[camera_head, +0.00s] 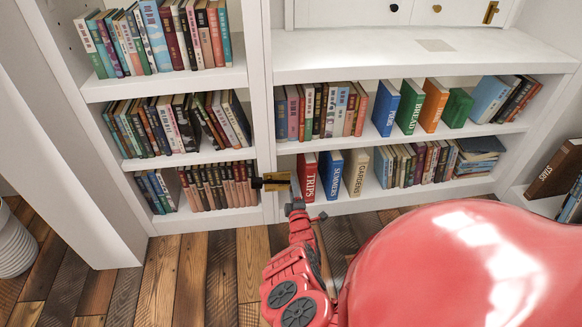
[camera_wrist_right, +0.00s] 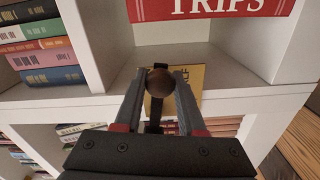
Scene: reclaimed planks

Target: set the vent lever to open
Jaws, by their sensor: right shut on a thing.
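The vent lever's brass plate (camera_head: 275,181) is on the white shelf upright, beside the red TRIPS book. A dark piece (camera_head: 257,183) shows at its left end. In the right wrist view, the lever's round brown knob (camera_wrist_right: 160,81) stands in front of the yellowish plate (camera_wrist_right: 188,78), with a dark stem below it. Lettering on the plate is mostly hidden and unreadable. My left gripper is out of view.
White bookshelves with rows of books surround the lever. The TRIPS book (camera_head: 307,177) stands close to the right of the plate. My red body fills the lower right. Bare plank floor (camera_head: 190,270) lies at the lower left, with a white ribbed object (camera_head: 14,243) at the edge.

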